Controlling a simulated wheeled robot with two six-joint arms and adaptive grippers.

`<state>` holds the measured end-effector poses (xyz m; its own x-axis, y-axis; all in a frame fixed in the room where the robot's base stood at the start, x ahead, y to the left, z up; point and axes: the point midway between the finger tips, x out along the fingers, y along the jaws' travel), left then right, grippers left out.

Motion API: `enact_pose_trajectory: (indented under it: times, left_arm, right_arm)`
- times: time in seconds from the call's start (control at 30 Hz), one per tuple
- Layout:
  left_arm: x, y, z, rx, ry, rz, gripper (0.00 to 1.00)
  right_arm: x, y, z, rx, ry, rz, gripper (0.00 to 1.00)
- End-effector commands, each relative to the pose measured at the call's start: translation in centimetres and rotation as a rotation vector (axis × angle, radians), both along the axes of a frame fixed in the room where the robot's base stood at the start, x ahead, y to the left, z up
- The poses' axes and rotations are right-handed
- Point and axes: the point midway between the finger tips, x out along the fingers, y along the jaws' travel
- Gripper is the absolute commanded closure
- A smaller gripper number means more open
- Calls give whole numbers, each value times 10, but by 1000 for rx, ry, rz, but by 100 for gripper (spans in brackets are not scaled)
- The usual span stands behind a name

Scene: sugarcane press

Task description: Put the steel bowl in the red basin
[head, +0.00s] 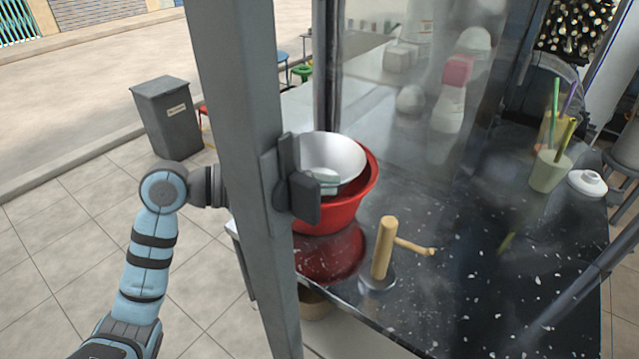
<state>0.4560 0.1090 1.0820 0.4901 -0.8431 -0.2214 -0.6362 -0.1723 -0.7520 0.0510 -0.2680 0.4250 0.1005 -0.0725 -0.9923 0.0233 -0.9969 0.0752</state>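The steel bowl (338,152) is pale and shiny, and looks tilted with its opening facing me. It overlaps the inside of the red basin (345,213), which stands on the dark speckled counter. I cannot tell whether the bowl rests on the basin or hangs in it. My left gripper (300,178) is at the left side of the bowl, in front of its near left rim. Its fingers cover that part of the rim, so whether they grip it is unclear. A small pale greenish item (325,180) shows beside the fingers. My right gripper is out of view.
A grey upright post (235,80) crosses in front of my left wrist. A wooden-handled tool (384,250) stands on the counter (470,270) near the basin. A clear panel rises behind. A cup with straws (549,170) and a white lid (587,183) are at right.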

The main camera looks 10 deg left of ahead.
Motion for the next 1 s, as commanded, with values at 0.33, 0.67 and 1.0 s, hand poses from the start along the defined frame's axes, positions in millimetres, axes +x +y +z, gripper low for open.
enact_pose_trajectory:
  times: [0.33,0.67,1.0]
  left_arm:
    - [0,0,0,0,0,0,75]
    - [0,0,16,0,0,0,75]
    - [-35,63,22,11,1,4,75]
  right_arm:
    - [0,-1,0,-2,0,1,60]
    - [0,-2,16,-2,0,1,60]
    - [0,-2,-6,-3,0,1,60]
